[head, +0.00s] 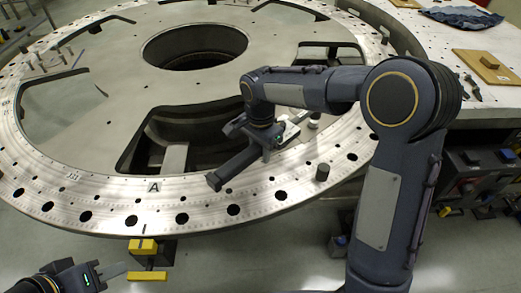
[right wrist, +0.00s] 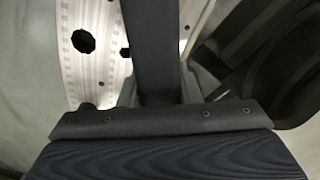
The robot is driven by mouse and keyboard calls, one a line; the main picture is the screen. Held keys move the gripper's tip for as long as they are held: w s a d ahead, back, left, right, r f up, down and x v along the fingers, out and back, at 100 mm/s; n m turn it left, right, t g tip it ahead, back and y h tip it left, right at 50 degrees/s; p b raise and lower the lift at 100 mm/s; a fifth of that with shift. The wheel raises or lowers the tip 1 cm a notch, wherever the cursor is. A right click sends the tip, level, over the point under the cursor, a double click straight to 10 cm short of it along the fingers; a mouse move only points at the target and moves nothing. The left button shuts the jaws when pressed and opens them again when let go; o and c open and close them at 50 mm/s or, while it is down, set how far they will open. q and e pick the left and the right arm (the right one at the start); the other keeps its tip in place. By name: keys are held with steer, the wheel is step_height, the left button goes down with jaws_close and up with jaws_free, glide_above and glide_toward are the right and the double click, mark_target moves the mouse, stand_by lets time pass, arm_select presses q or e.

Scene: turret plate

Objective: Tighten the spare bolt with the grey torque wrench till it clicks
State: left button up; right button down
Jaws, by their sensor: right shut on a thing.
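The turret plate (head: 110,130) is a large pale ring with a row of dark holes in its rim. My right gripper (head: 268,137) is over the near rim, shut on a dark grey bar, which I take for the torque wrench (head: 232,168). The bar slants down to the left; its far end is hidden by the gripper. In the right wrist view the wrench (right wrist: 150,50) runs up from the jaws.
Two yellow blocks (head: 143,246) are below the near rim. A small pale cylinder (head: 314,121) is behind the right gripper. A bench at the right bears a blue cloth (head: 460,17) and a wooden board (head: 489,66). Wide openings cut through the plate.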

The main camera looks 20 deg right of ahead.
steer(key=shift+r, duration=0.15)
step_height(320, 180, up, 4)
steer(key=p, duration=0.3)
steer(key=shift+f, duration=0.35)
